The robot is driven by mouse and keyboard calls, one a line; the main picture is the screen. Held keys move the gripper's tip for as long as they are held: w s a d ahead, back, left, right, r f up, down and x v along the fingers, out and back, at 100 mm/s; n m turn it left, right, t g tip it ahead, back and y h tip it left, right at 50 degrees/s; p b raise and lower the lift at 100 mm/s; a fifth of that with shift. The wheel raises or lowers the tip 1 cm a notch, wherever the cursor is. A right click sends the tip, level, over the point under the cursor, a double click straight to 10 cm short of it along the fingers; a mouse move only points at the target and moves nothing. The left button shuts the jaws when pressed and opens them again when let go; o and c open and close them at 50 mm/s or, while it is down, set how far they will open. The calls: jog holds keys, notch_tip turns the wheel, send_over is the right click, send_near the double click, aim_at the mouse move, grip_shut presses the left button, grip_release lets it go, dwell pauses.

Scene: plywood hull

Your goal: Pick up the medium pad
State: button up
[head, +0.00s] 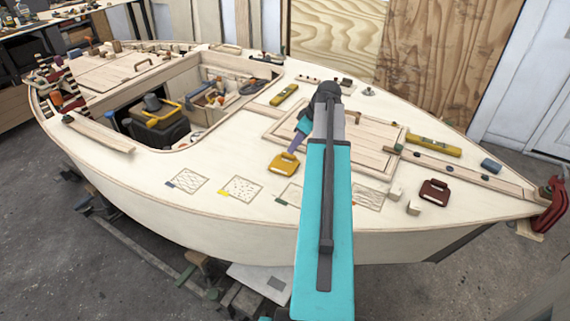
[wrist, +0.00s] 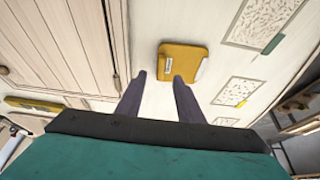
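A yellow pad (head: 282,165) with a handle lies flat on the pale deck, left of the hatch; it also shows in the wrist view (wrist: 180,60) with a small label too small to read. A dark red pad (head: 434,192) lies further right on the deck. I cannot read which pad is marked medium. My gripper (head: 294,147) is just above and beside the yellow pad in the head view. In the wrist view its two fingers (wrist: 159,77) are apart with nothing between them. The yellow pad is beyond the fingertips, slightly right, and the right tip overlaps its lower edge.
Patterned swatches with coloured tabs (head: 240,188) line the near deck. The raised hatch (head: 370,155) is beside my gripper. A yellow level (head: 433,146), a small blue block (head: 491,166) and pale blocks (head: 414,208) lie to the right. The open cockpit (head: 185,110) is left.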

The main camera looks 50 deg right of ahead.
aim_at(284, 163)
jog(key=shift+f, duration=0.15)
jog(key=shift+p+x, duration=0.75)
jog(key=shift+x, duration=1.7)
jog(key=shift+a, duration=0.1)
grip_shut()
